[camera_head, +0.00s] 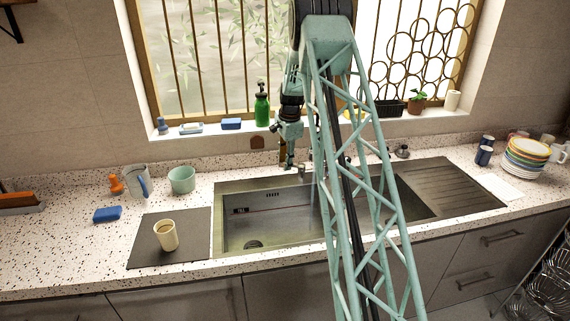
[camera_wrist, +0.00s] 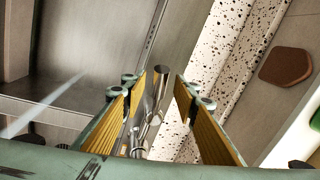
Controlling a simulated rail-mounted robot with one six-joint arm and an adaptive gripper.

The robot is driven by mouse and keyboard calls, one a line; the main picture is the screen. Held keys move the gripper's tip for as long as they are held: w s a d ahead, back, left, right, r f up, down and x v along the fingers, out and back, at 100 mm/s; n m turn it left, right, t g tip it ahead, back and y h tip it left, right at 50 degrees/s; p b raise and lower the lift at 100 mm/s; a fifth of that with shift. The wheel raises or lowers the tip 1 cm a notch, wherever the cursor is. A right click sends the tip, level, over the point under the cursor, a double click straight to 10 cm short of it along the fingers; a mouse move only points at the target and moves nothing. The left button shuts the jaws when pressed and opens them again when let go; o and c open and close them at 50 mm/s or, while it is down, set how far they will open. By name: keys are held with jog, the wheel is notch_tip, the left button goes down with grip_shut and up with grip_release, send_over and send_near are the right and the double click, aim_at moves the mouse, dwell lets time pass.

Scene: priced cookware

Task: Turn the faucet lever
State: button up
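The metal faucet stands at the back rim of the sink (camera_head: 233,186), mostly hidden behind my arm in the head view. In the wrist view its slim metal lever (camera_wrist: 160,82) shows between my two finger pads, with more of the chrome faucet (camera_wrist: 140,136) nearer the palm. My gripper (camera_head: 287,163) points down at the sink's back edge. In the wrist view my gripper (camera_wrist: 162,90) is open, its yellow pads on either side of the lever. Gaps show on both sides; I see no contact.
A green soap bottle (camera_head: 262,105) and a blue sponge (camera_head: 231,124) stand on the window sill behind. A brown wall piece (camera_wrist: 286,66) is right of the gripper in the wrist view. A cream cup (camera_head: 166,236) stands on a dark mat at left. Stacked plates (camera_head: 526,153) are at right.

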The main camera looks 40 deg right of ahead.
jog(key=shift+w+f, duration=0.1)
jog(key=shift+f, duration=0.35)
grip_shut()
